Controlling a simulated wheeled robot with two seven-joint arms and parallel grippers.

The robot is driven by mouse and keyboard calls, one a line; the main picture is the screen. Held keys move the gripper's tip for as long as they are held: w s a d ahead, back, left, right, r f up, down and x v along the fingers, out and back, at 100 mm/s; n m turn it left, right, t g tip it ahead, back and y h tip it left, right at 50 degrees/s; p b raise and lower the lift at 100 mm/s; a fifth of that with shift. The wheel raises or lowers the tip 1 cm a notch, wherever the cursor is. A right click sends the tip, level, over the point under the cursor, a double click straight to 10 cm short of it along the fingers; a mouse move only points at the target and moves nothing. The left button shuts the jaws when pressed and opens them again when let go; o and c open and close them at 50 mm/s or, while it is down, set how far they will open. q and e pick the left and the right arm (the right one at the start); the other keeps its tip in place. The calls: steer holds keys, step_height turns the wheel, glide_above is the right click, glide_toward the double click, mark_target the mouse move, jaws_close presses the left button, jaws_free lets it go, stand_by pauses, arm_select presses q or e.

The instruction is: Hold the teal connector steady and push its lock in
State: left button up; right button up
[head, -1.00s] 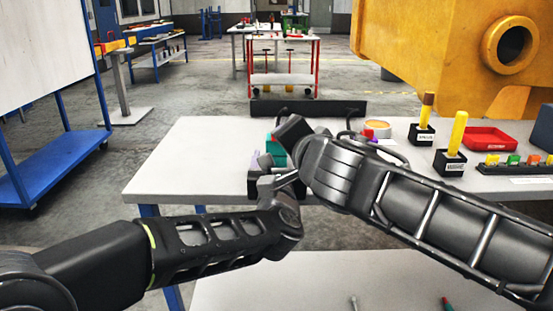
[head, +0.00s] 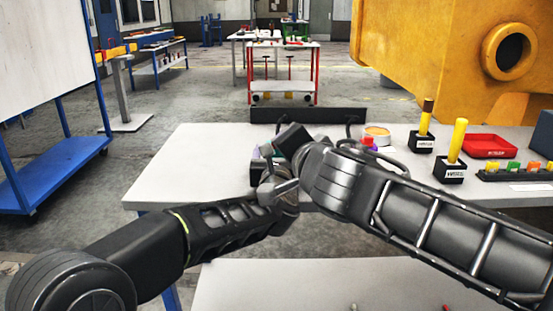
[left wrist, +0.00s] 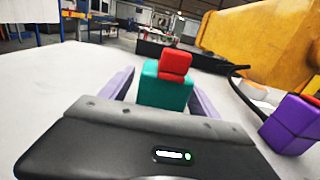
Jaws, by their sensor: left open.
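The teal connector (left wrist: 166,90) stands upright in the left wrist view, with its red lock (left wrist: 175,64) standing out above its top. My left gripper (left wrist: 161,95) is open, its two lilac fingers on either side of the connector; I cannot tell whether they touch it.
A purple connector (left wrist: 292,124) with a red top and black cable stands to the right in the left wrist view. A dark bar (head: 308,115) lies along the table's far edge. Yellow-handled tools in black blocks (head: 450,170) and a red tray (head: 488,146) are at right. The table's left (head: 190,165) is clear.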

arm_select(q)
steer(key=shift+w, duration=0.25)
jaws_close()
arm_select(e)
steer(key=shift+w+r, duration=0.1)
steer(key=shift+r, duration=0.05)
steer(key=c, duration=0.3)
steer(key=w+r+m+h, duration=0.1)
steer(key=m, duration=0.1)
steer(key=w+d+r+m+h, duration=0.1)
steer(key=r, duration=0.1)
steer(key=w+r+m+g+h, duration=0.1)
steer(key=m, duration=0.1)
steer(key=shift+w+d+r+m, duration=0.1)
steer(key=shift+d+r+m, duration=0.05)
steer(key=shift+d+m, duration=0.15)
jaws_close()
steer(key=s+a+m+g, duration=0.1)
steer(key=a+m+g, duration=0.1)
steer(key=s+a+r+m+g, duration=0.1)
steer(key=s+a+m+g, duration=0.1)
steer(key=shift+s+r, duration=0.1)
